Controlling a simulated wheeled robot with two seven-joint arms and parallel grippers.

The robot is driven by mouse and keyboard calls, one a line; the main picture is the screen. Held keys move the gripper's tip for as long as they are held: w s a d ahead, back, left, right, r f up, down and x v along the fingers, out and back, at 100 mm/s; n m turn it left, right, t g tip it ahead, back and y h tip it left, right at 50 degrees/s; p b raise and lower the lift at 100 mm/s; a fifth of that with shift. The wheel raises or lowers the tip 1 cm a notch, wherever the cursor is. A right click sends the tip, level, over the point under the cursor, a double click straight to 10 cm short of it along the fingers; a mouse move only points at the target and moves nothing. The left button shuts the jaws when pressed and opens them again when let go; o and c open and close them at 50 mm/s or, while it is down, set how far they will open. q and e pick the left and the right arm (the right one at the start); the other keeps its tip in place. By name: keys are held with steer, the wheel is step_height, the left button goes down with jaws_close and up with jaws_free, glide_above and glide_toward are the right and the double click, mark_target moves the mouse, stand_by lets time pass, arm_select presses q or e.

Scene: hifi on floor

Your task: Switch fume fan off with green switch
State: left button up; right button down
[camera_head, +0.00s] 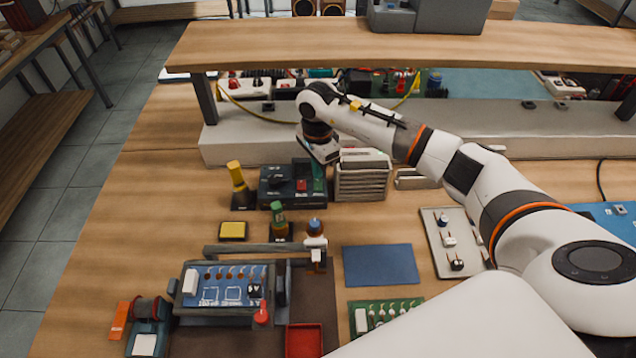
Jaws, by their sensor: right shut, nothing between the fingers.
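A dark control box (272,194) sits on the wooden bench, left of a beige louvred unit (361,182) that looks like the fume fan. A red switch (301,185) is on the box, and a green switch (318,184) is at its right end. My right arm reaches in from the right. My right gripper (321,161) is shut and empty, pointing down just above the green switch. It partly covers the box's back right corner. Whether it touches the switch, and the switch's position, I cannot tell. My left gripper is not in view.
A yellow-topped post (236,176) stands left of the box, and a green-topped one (278,214) stands in front. A raised wooden shelf (300,45) spans the back. A circuit board fixture (222,288), a blue mat (380,265) and a red tray (304,340) lie nearer.

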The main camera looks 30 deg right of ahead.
mark_target(318, 180)
steer(key=shift+f+b, duration=0.8)
steer(key=shift+f, duration=0.1)
stand_by(0.6)
steer(key=shift+r+p, duration=1.9)
steer(key=shift+r, duration=1.65)
